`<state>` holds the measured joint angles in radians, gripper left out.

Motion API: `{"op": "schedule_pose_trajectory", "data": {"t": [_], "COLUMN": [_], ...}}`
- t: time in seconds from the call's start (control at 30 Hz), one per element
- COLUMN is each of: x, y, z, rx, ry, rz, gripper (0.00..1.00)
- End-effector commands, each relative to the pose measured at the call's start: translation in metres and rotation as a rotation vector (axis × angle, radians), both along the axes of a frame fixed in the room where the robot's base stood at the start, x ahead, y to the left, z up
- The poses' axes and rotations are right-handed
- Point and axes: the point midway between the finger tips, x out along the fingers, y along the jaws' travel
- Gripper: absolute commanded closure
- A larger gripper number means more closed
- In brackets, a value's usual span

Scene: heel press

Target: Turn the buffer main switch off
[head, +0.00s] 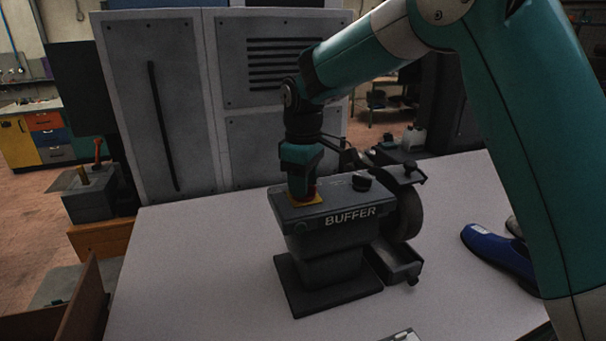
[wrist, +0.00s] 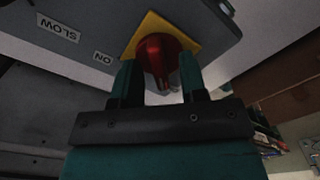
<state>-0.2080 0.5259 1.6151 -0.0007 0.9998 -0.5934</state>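The buffer (head: 340,240) is a dark grey machine on the pale bench, with the word BUFFER on its front. Its main switch is a red knob on a yellow plate (head: 312,200), on the left of the top face. My gripper (head: 302,190) points down over it and hides most of the knob. In the wrist view the red knob (wrist: 160,55) sits between the two fingertips of my gripper (wrist: 160,72), one on each side. Whether both fingers press on it cannot be told. An ON label (wrist: 103,57) lies beside the yellow plate.
A blue shoe (head: 498,250) lies on the bench (head: 190,270). A grey cabinet (head: 160,100) stands behind.

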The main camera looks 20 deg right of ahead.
Motion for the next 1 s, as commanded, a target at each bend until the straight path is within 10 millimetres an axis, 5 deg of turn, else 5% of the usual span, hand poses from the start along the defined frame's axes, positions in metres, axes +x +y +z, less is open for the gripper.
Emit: {"op": "schedule_pose_trajectory", "data": {"t": [0.27,0.7,1.0], "x": [0.001,0.001,0.0], "y": [0.0,0.001,0.001], "z": [0.033,0.142,0.173], "rx": [0.002,0.002,0.0], "ry": [-0.007,-0.006,-0.001], "rz": [-0.001,0.001,0.001], "gripper": [0.61,0.61,0.61]}}
